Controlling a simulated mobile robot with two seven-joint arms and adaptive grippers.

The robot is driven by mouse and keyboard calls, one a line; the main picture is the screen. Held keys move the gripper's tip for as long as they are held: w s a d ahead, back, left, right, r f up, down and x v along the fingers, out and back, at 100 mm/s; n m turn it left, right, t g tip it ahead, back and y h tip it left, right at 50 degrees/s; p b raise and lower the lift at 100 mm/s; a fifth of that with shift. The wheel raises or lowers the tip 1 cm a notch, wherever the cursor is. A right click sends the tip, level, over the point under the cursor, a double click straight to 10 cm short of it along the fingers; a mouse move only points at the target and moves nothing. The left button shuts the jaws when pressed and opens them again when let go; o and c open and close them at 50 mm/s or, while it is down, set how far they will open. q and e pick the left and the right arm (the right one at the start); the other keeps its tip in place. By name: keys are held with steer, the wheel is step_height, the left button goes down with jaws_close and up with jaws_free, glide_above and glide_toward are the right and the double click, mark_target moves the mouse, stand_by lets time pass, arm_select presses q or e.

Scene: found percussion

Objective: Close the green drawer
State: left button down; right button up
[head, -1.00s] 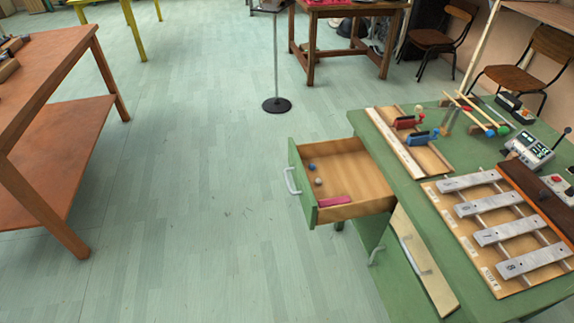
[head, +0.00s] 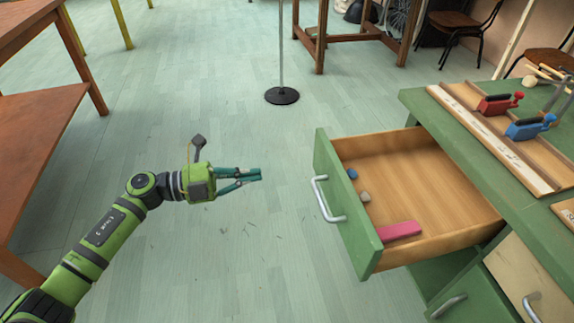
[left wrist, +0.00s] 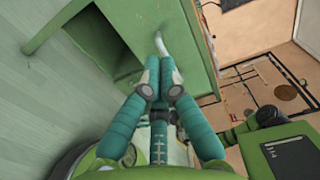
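The green drawer (head: 352,238) stands pulled out from the green desk, with its pale wooden inside showing. Its front carries a silver-white handle (head: 323,203). My left gripper (head: 259,174) is at the left of the drawer front in the head view, with clear air between it and the handle. Its teal fingers meet at the tips, shut with nothing between them. In the left wrist view the fingertips (left wrist: 160,62) point toward a pale handle (left wrist: 161,44) on a green panel. My right gripper is in neither view.
In the drawer lie a pink block (head: 400,231), a blue piece (head: 352,174) and a beige piece (head: 364,197). Red and blue clamp-like instruments sit on the desk top (head: 425,100). A stand base (head: 282,96) is behind. Open floor surrounds my left arm.

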mark_target(325, 162)
arm_select(q)
steer(key=x, duration=1.2)
steer(key=shift+s+d+r, duration=0.1)
steer(key=shift+s+d, duration=0.05)
steer(key=shift+w+d+b, duration=0.25)
steer(key=shift+d+b, duration=0.05)
steer(key=shift+d, duration=0.4)
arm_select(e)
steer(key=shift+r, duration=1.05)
